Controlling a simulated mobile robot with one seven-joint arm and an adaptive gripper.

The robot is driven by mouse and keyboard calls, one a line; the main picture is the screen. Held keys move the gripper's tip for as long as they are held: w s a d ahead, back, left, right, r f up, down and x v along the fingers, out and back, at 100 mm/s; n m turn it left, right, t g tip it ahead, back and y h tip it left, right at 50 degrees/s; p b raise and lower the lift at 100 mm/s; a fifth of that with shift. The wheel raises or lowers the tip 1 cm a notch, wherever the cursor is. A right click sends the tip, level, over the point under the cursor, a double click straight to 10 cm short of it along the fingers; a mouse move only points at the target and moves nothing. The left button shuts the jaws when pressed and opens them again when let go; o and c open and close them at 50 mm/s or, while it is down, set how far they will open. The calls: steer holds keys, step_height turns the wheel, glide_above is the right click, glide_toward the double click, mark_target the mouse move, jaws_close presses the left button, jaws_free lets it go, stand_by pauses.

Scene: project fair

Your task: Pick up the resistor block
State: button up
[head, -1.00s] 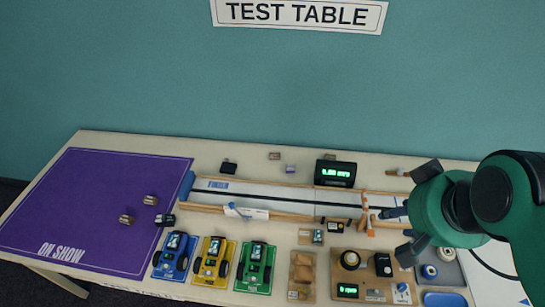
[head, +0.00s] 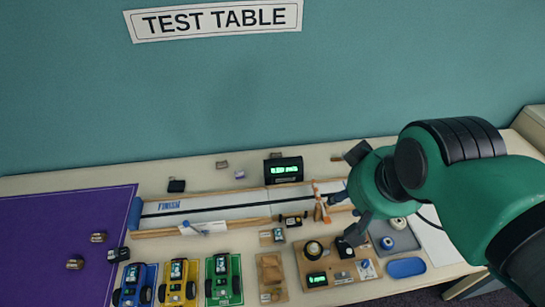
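My gripper (head: 346,196) is over the right part of the table in the head view, close to the orange posts of the track. Its dark fingers stand spread apart and nothing shows between them. I cannot tell for certain which piece is the resistor block. A small block with a blue part and a pale label (head: 272,237) lies in front of the track, left of my gripper. A brown board (head: 292,259) holds a dial, a green-lit display and small parts. My gripper's lower finger partly hides its right back corner.
A long white track (head: 237,207) crosses the table, with a black lit display (head: 284,169) behind it. Blue, yellow and green cars (head: 222,279) stand in front. A grey tray (head: 394,238) and a blue dish (head: 405,267) are at the right. A purple mat (head: 55,235) lies left.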

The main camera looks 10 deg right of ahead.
steer(key=shift+o, duration=0.5)
steer(key=o, duration=0.3)
steer(key=shift+o, duration=0.2)
